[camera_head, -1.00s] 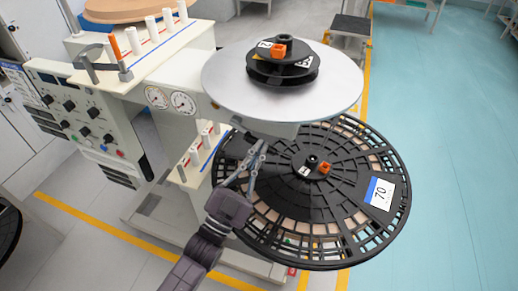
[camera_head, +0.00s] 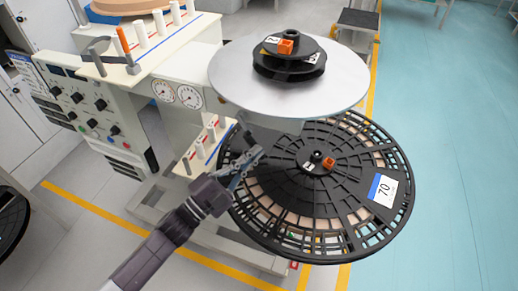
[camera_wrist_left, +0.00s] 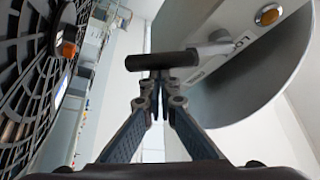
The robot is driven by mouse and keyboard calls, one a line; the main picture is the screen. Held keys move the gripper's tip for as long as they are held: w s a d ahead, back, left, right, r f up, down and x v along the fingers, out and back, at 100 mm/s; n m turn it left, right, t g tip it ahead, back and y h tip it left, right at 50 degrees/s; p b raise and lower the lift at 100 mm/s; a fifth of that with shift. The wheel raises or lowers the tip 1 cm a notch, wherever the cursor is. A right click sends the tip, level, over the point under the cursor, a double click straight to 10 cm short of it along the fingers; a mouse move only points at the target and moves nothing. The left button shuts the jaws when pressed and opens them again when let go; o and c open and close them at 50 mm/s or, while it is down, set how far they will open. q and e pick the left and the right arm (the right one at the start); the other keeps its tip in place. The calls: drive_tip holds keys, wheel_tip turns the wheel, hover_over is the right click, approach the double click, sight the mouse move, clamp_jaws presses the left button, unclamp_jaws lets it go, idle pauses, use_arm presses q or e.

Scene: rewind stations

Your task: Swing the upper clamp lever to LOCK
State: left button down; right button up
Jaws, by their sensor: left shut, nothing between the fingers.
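In the left wrist view a lever with a black cylindrical handle (camera_wrist_left: 162,60) and a short grey arm sticks out from a pale housing below the upper silver disc (camera_wrist_left: 245,88). In the head view the left gripper (camera_head: 251,160) is beneath the upper silver disc (camera_head: 240,92), above the left part of the lower black reel (camera_head: 385,225). My right gripper is not in view.
A control panel with knobs (camera_head: 90,105) and two gauges (camera_head: 177,94) stand left of the disc. White pegs (camera_head: 212,130) stand close to my left gripper. The black reel lies just below my arm. The blue floor (camera_head: 450,120) at the right is clear.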

use_arm(q)
drive_tip(key=a+m+g+p, duration=0.1)
drive_tip(key=m, duration=0.1)
drive_tip(key=w+a+f+m+g+y+p, duration=0.1)
drive_tip(key=a+m, duration=0.1)
drive_tip(key=a+f+m+g+p, duration=0.1)
drive_tip(key=m, duration=0.1)
drive_tip(key=shift+w+a+m+g+p, duration=0.2)
drive_tip(key=shift+m+g+p, duration=0.1)
drive_tip(key=shift+m+p, duration=0.1)
drive_tip(key=shift+y, duration=0.4)
drive_tip(key=shift+a, duration=0.1)
